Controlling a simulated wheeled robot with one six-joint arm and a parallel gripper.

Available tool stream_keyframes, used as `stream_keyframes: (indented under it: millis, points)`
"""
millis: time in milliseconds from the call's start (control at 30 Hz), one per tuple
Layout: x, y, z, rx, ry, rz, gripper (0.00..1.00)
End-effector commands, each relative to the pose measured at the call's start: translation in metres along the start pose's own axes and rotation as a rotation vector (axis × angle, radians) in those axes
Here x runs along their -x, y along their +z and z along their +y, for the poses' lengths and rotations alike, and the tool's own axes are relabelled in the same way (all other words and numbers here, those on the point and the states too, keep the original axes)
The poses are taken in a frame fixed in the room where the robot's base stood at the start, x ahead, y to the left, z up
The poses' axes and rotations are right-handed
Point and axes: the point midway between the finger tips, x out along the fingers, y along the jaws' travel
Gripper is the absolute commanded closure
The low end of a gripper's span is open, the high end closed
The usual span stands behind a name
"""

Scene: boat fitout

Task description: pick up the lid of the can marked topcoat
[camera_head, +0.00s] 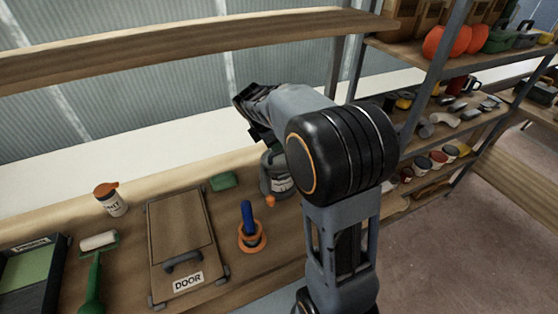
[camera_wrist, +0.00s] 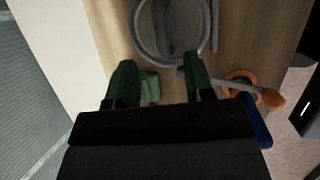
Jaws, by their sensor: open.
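A dark grey can (camera_head: 278,183) with a pale label stands on the bench, partly hidden behind my arm; I cannot read its label surely. The wrist view shows a round grey lid (camera_wrist: 146,40) with a dark bar handle (camera_wrist: 163,28) across it, cut off by the top edge. It seems to belong to this can. My gripper (camera_wrist: 158,64) is open, its two green fingers apart with nothing held. The lid lies beyond the fingertips in that view. In the head view, the gripper is mostly hidden by my arm.
An orange-tipped rod (camera_wrist: 272,98) juts out beside the can. An orange ring (camera_head: 252,238) with a blue handle (camera_head: 247,215), a green block (camera_head: 223,181), a DOOR panel (camera_head: 180,240) and an orange-capped pot (camera_head: 110,198) stand leftward. A shelf (camera_head: 180,45) runs above the bench.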

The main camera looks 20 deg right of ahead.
Motion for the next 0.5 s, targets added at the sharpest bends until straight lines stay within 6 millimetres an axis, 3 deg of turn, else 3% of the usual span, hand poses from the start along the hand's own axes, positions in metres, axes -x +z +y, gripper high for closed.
stream_keyframes:
  millis: [133, 500]
  points:
    - [-0.022, 0.001, 0.000, -0.003, -0.002, 0.000, 0.52]
    - [-0.049, 0.001, -0.001, -0.004, -0.003, 0.001, 0.52]
